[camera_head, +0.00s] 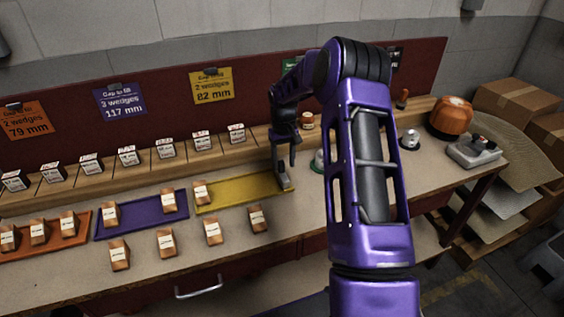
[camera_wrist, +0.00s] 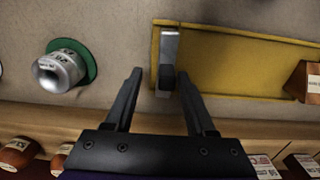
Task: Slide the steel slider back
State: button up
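The steel slider (camera_head: 284,181) sits at the right end of the yellow tray (camera_head: 240,189). In the wrist view it is a grey metal strip (camera_wrist: 170,46) with a dark knob at its near end, across the tray's left end. My gripper (camera_head: 287,158) points down over that end of the tray. In the wrist view my gripper (camera_wrist: 159,73) is open, and the knob appears between its fingertips, nearer the right one. I cannot tell whether a finger touches it. A wooden wedge (camera_head: 202,193) lies at the tray's other end and also shows in the wrist view (camera_wrist: 304,80).
A green-rimmed part (camera_wrist: 66,66) stands beside the tray's slider end. A purple tray (camera_head: 141,218) and an orange tray (camera_head: 50,246) lie left, with loose wedges (camera_head: 212,231) in front. A sloped rack (camera_head: 105,178) of labelled blocks runs behind. The bench right of the tray is partly hidden by my arm.

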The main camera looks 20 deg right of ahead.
aim_at(282, 161)
jog(key=shift+a+r, duration=0.15)
jog(key=shift+r, duration=0.35)
notch_tip(282, 161, up, 16)
jog(key=shift+r+p, duration=0.2)
jog(key=shift+p, duration=0.2)
